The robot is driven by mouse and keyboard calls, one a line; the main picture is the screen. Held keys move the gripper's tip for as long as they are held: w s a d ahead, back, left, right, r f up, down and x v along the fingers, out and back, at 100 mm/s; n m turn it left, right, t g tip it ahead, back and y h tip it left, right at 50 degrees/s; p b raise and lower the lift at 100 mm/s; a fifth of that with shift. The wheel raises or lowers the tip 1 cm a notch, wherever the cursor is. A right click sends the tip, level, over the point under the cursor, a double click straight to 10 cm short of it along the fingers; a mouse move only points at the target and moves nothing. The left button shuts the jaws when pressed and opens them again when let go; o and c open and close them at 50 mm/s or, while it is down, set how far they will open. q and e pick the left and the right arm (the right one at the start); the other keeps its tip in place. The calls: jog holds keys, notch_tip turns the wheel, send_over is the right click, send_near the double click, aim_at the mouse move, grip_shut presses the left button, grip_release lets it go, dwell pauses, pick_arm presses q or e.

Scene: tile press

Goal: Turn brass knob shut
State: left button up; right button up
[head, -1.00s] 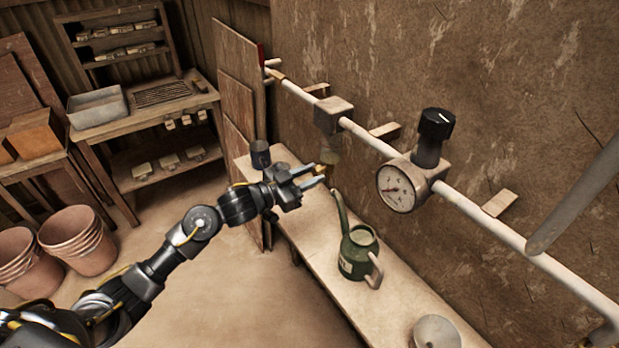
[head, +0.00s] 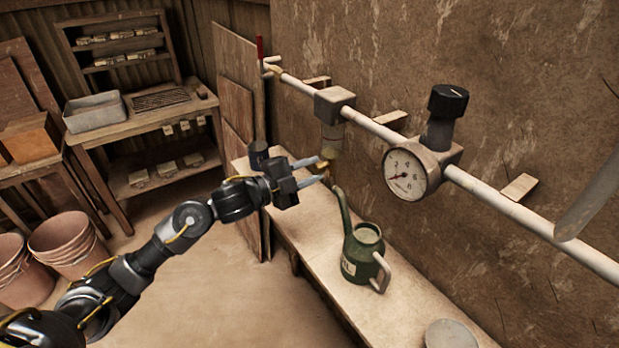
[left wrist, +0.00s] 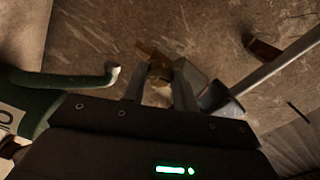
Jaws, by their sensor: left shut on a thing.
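The brass knob (head: 324,163) sits under the cloudy bowl (head: 332,140) that hangs below the square grey block on the white pipe. My left gripper (head: 317,171) reaches it from the left, with its fingertips shut on the knob. In the left wrist view the brass knob (left wrist: 155,60) shows at the ends of the two fingers (left wrist: 158,82), partly hidden by them. I cannot tell how far the knob is turned.
The pipe carries a round gauge (head: 405,175) and a black-knobbed regulator (head: 447,102) to the right. A green watering can (head: 362,255) stands on the bench (head: 300,235) close below my gripper. A red lever (head: 260,47) is at the pipe's far end.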

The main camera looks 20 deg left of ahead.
pick_arm(q)
jog(key=shift+m+b, duration=0.95)
jog(key=shift+m, duration=0.45)
jog(key=o, duration=1)
jog(key=shift+c, duration=0.2)
jog(key=b+v, duration=0.2)
jog(key=v, duration=0.9)
jog(key=shift+b, duration=0.4)
jog(key=shift+d, duration=0.1)
